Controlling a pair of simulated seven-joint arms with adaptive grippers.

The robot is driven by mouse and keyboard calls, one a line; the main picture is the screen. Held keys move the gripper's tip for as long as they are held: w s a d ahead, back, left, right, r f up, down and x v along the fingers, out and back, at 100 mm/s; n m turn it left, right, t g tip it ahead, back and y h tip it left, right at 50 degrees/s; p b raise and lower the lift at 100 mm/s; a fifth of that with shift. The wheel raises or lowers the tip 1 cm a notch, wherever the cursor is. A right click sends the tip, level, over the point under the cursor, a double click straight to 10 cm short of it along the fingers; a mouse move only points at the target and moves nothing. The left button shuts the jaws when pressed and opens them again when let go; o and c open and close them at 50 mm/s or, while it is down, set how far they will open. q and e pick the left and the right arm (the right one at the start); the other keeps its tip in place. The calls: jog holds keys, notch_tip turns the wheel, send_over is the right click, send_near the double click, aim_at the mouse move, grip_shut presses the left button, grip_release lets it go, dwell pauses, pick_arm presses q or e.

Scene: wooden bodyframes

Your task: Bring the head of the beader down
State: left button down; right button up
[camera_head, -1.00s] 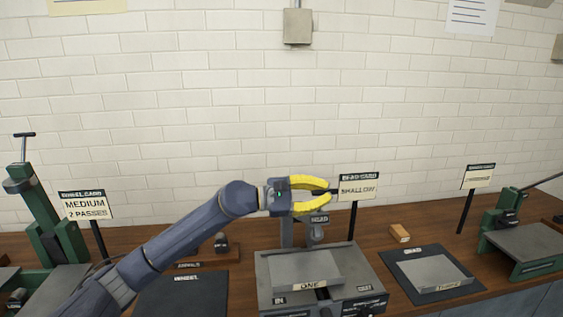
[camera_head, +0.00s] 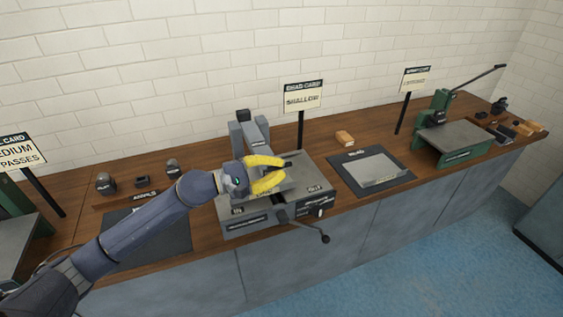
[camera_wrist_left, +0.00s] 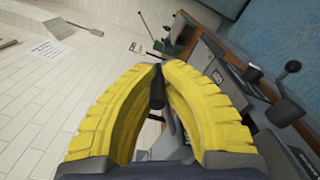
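The beader (camera_head: 240,222) is the grey machine in the middle of the bench, with a flat bed, an upright column (camera_head: 250,130) at the back and a dark front crank (camera_head: 310,228). My left gripper (camera_head: 286,170) is over the bed, in front of the column, and hides much of the head. Its yellow fingers close around a dark bar or handle, whose tip shows past them. In the left wrist view the dark handle (camera_wrist_left: 157,90) lies between the fingers (camera_wrist_left: 160,68). What it joins to is hidden. My right gripper is not in view.
The bead card (camera_head: 303,97) stands behind the beader. Another dark mat (camera_head: 165,240) lies to the left.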

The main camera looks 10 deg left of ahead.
pick_arm(q)
jog(key=shift+s+f, duration=0.15)
jog(key=shift+f, duration=0.6)
jog(key=c, duration=1.4)
grip_release()
jog(key=shift+a+r, duration=0.1)
jog(key=shift+c, duration=0.2)
jog(key=shift+r, duration=0.1)
jog(key=shift+a, duration=0.15)
jog(key=v, duration=1.1)
jog(key=shift+a, duration=0.3)
jog(key=shift+s, duration=0.2)
